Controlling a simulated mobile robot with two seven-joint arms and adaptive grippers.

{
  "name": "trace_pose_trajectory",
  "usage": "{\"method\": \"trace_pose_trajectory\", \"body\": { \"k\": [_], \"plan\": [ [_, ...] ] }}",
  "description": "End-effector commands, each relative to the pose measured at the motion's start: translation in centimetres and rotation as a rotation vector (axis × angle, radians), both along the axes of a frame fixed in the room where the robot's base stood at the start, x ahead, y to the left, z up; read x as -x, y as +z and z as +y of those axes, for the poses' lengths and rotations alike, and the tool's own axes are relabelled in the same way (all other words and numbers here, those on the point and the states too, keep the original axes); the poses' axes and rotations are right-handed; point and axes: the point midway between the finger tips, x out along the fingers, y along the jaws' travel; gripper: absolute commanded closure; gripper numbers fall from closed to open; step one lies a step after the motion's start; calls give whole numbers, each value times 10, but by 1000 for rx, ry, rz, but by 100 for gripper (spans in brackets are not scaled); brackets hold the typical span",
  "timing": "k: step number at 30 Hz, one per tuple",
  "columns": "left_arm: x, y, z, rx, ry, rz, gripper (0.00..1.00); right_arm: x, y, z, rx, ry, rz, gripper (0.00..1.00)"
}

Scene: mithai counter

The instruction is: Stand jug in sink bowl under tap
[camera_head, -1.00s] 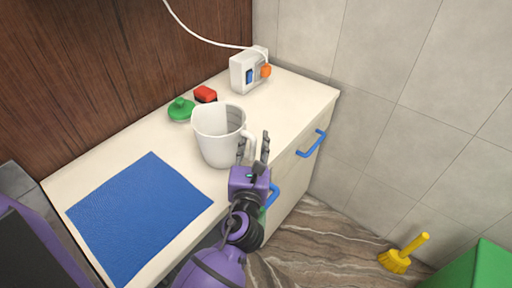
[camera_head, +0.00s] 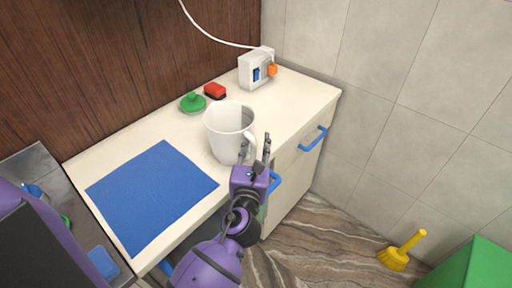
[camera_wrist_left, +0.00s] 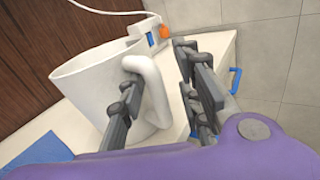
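The white jug (camera_head: 228,135) stands upright on the cream counter, its handle facing my left gripper (camera_head: 257,150). In the left wrist view the jug (camera_wrist_left: 90,90) fills the left side. My left gripper (camera_wrist_left: 160,85) is open there, its dark fingers apart on either side of the jug handle (camera_wrist_left: 152,90). One finger appears to be at the handle's opening; a gap shows between the handle and the other finger. I cannot make out the sink bowl or the tap in either view. My right gripper is not in view.
A blue mat (camera_head: 150,195) lies on the counter (camera_head: 285,110) left of the jug. A green lidded item (camera_head: 192,103), a red block (camera_head: 215,90) and a white socket box (camera_head: 256,70) stand behind. A grey metal surface (camera_head: 32,168) adjoins at left. A yellow brush (camera_head: 398,255) is on the floor.

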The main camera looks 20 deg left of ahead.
Motion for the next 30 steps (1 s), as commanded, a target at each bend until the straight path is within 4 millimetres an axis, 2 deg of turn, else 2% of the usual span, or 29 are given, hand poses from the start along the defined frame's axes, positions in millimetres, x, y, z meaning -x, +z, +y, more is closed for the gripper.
{"method": "trace_pose_trajectory", "body": {
  "k": [2,16,25,30],
  "plan": [
    [0,0,0,0,0,0,62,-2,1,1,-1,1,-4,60],
    [0,0,0,0,0,0,0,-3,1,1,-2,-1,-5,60],
    [0,0,0,0,0,-1,0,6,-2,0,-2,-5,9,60],
    [7,0,-2,0,0,0,0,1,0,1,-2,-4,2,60]
  ]
}}
